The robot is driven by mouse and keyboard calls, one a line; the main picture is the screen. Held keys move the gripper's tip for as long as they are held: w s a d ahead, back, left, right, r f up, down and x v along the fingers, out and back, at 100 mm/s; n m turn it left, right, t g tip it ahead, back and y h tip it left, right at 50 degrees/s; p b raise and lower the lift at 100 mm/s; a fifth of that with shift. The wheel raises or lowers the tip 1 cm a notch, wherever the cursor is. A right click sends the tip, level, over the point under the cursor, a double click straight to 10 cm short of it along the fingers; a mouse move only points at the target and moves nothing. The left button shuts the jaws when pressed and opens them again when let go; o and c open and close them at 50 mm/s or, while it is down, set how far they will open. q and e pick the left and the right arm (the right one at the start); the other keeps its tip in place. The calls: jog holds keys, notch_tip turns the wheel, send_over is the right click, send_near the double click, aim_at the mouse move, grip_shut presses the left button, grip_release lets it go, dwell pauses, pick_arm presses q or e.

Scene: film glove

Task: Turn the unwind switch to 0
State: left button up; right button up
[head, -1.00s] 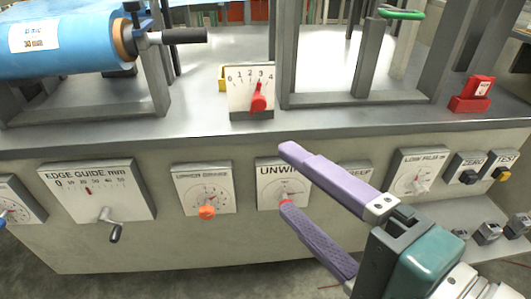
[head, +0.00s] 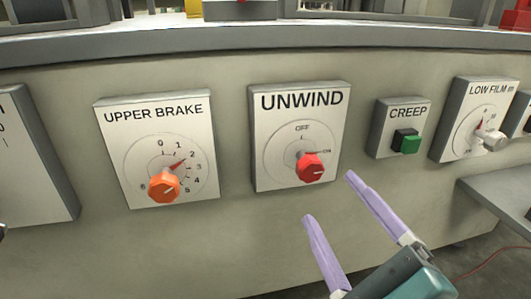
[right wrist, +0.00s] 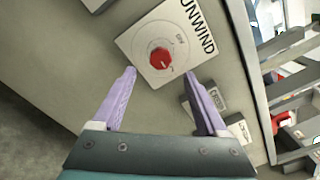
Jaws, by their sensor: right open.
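The unwind switch is a red knob (head: 310,168) on a white panel marked UNWIND (head: 262,122). OFF is printed at the top of its dial, and a small mark, seemingly ON, is at the right; the knob's pointer seems turned toward the right mark. No 0 is readable on it. My right gripper (head: 330,197) is open and empty, below and in front of the knob, apart from it. In the right wrist view the red knob (right wrist: 160,57) lies just beyond and between the open fingertips (right wrist: 160,73). My left gripper is not in view.
An orange upper brake knob (head: 164,187) is to the left. A green creep button (head: 407,143) and a low film dial (head: 474,128) are to the right. The machine's edge (head: 240,37) runs above. The wall below the panels is bare.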

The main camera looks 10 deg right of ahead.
aim_at(312, 173)
jog(key=w+b, duration=0.1)
jog(key=w, duration=0.7)
jog(key=shift+w+a+b, duration=0.15)
jog(key=shift+w+b, duration=0.15)
jog(key=shift+w, duration=0.05)
grip_shut()
